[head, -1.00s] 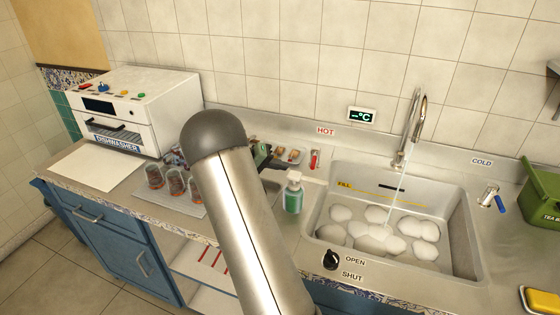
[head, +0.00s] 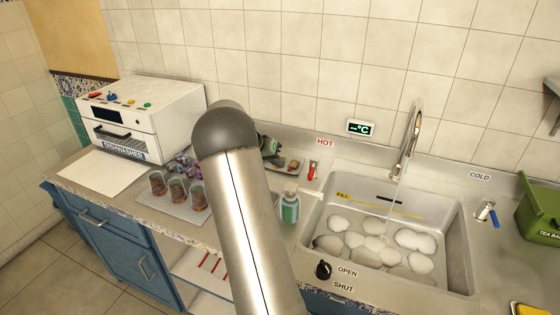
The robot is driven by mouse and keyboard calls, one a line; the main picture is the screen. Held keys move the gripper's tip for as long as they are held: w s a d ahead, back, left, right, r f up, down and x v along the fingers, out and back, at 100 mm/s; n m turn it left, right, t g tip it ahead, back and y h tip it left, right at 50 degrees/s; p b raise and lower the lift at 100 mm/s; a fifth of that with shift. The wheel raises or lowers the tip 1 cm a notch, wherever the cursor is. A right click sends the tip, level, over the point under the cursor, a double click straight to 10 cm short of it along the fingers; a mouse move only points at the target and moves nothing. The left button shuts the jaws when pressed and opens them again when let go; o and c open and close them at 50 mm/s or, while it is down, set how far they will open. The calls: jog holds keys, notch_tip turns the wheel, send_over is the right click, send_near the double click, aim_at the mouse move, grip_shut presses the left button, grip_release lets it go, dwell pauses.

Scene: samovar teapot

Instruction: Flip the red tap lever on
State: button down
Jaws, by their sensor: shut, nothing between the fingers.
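The red tap lever (head: 313,171) stands upright on the steel ledge under the HOT label (head: 325,142), left of the sink. My gripper (head: 275,154) shows as a small dark and green shape just behind my arm, left of the red lever. It is shut and empty, with a gap between it and the lever. My arm hides part of it. A thin stream of water runs from the curved spout (head: 415,125) into the sink (head: 455,225), which holds white suds.
A green soap bottle (head: 290,208) stands in front of the lever. A small tray with items (head: 293,166) lies between my gripper and the lever. The blue COLD lever (head: 493,216) is right of the sink. Glasses (head: 177,190) and a dishwasher (head: 150,110) are at left.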

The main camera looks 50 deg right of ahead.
aim_at(312, 169)
jog(key=p+x, duration=0.2)
jog(key=x, duration=0.5)
jog(key=shift+s+d, duration=0.15)
jog(key=shift+s+d+r+p, duration=0.2)
jog(key=shift+s+d+p, duration=0.1)
jog(key=shift+s, duration=0.25)
jog(key=shift+s+d+r+p, duration=0.2)
jog(key=shift+s+d+r, duration=0.1)
jog(key=shift+s, duration=0.25)
jog(key=shift+s+d+f, duration=0.1)
jog(key=shift+s+d, duration=0.15)
jog(key=shift+s, duration=0.25)
jog(key=shift+s+d+f+b, duration=0.1)
jog(key=shift+s+f+b, duration=0.2)
jog(key=shift+b, duration=0.7)
jog(key=shift+s+r+b, duration=0.25)
jog(key=shift+s+b, duration=0.1)
